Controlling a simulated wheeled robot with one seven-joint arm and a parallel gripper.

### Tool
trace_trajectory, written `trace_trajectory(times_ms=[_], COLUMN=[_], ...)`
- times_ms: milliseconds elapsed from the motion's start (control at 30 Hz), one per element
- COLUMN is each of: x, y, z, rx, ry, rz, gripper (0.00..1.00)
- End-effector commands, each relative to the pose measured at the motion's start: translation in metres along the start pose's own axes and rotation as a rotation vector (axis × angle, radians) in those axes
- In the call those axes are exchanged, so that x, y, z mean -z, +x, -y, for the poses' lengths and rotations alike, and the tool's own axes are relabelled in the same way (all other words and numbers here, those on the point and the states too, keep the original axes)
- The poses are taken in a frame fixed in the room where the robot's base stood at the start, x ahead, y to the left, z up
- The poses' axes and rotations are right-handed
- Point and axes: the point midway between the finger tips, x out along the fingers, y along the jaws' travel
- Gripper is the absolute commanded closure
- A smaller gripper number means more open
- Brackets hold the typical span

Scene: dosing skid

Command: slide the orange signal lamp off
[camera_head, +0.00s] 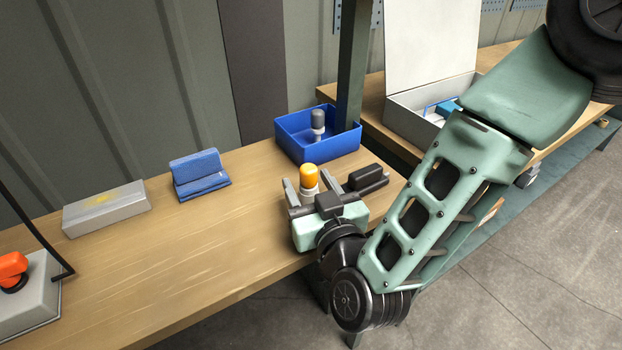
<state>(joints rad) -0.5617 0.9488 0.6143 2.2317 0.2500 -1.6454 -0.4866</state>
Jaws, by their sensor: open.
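The orange signal lamp (309,176) stands upright near the front right of the wooden bench, its orange cap on a pale collar. My gripper (314,187) is open and reaches in from the front at the lamp. The lamp shows beyond the dark middle of the hand, seemingly between the spread fingers. I cannot tell whether a finger touches it. The lamp's lower part and its mount are hidden behind my gripper.
A blue bin (290,147) with a grey-capped lamp (318,122) in it stands just behind, near a green post (353,70). A blue stand (199,174), a grey box (106,208) and an orange-handled unit (28,300) sit left. The bench's middle (200,245) is clear.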

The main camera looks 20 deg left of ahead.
Motion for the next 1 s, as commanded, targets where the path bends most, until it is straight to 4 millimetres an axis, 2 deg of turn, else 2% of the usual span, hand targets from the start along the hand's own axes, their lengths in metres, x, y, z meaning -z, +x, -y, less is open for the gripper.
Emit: trace_trajectory(times_ms=[367,433,533,567,767,1000], x=[0.000,0.000,0.000,0.000,0.002,0.014], y=[-0.002,-0.002,-0.002,-0.002,-0.002,-0.002], z=[0.001,0.001,0.001,0.001,0.001,0.001], rx=[0.000,0.000,0.000,0.000,0.000,0.000], ry=[0.000,0.000,0.000,0.000,0.000,0.000], rz=[0.001,0.001,0.001,0.001,0.000,0.000], gripper=[0.47,0.61,0.89,0.94,0.94,0.95])
